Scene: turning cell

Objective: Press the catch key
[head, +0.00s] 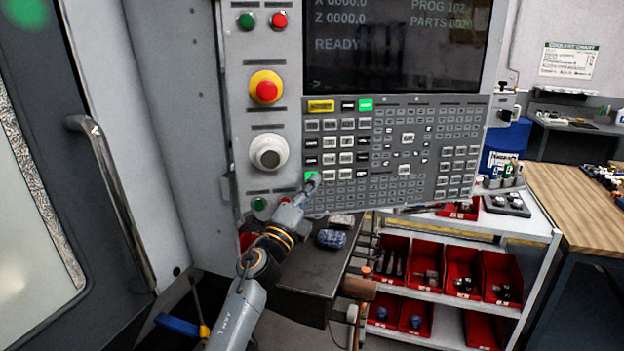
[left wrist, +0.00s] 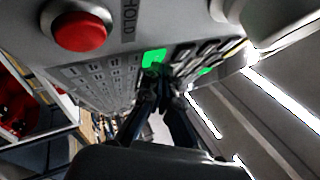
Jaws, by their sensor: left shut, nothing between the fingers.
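The machine's control panel (head: 395,150) carries rows of small keys, and their labels are too small to read, so I cannot tell by name which is the catch key. A green-lit key (head: 310,175) is at the lower left of the keypad. It also shows in the left wrist view (left wrist: 153,58). My left gripper (head: 313,184) is shut and empty, with its fingertips at this key and partly covering it. In the left wrist view the fingertips (left wrist: 163,73) are just beside the green key; I cannot tell whether they touch it. My right gripper is not in view.
A red emergency button (head: 266,91), a round white knob (head: 268,152) and a green button (head: 259,204) are left of the keys. Another green-lit key (head: 366,104) is higher up. A dark ledge (head: 310,270) is below the panel, and a cart with red bins (head: 465,278) stands right.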

